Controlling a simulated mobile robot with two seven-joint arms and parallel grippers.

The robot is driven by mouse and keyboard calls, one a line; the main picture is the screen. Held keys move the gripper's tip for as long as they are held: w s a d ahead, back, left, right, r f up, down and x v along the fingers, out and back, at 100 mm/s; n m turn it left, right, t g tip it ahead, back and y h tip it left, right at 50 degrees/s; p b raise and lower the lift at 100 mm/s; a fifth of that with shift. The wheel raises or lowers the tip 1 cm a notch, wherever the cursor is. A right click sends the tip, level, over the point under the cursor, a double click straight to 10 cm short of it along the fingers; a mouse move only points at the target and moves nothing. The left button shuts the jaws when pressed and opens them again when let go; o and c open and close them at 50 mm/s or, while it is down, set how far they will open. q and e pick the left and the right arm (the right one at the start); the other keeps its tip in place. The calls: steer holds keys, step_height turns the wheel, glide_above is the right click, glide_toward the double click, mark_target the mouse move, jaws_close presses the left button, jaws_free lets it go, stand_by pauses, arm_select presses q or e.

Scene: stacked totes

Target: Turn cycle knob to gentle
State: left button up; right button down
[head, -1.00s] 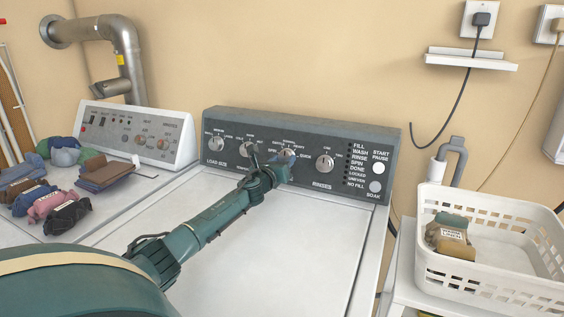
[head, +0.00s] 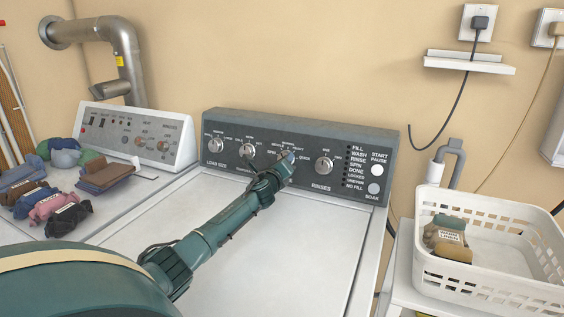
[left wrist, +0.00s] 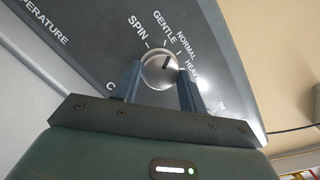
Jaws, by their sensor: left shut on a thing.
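The cycle knob (left wrist: 159,70) is a round silver dial on the dark washer panel (left wrist: 105,50). The labels SPIN, GENTLE, NORMAL and HEAVY curve around its upper side. My left gripper (left wrist: 160,84) is shut on the knob, with one blue finger on each side. In the head view my left gripper (head: 286,160) is at this knob and covers most of it. My right gripper is not in view.
The load-size knob (head: 216,146), the temperature knob (head: 248,151) and the rinses knob (head: 324,165) share the panel. The start button (head: 376,170) is at right. Folded clothes (head: 66,215) lie on the left machine. A white basket (head: 480,282) stands at right. The washer lid is clear.

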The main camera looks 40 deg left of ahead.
arm_select(q)
steer(key=shift+n, duration=1)
steer(key=o, duration=1)
steer(key=shift+c, duration=0.2)
steer(key=p+v, duration=0.1)
steer(key=v, duration=1.2)
steer(key=shift+d+r, duration=0.25)
steer(key=shift+d, duration=0.05)
steer(key=shift+f, duration=0.1)
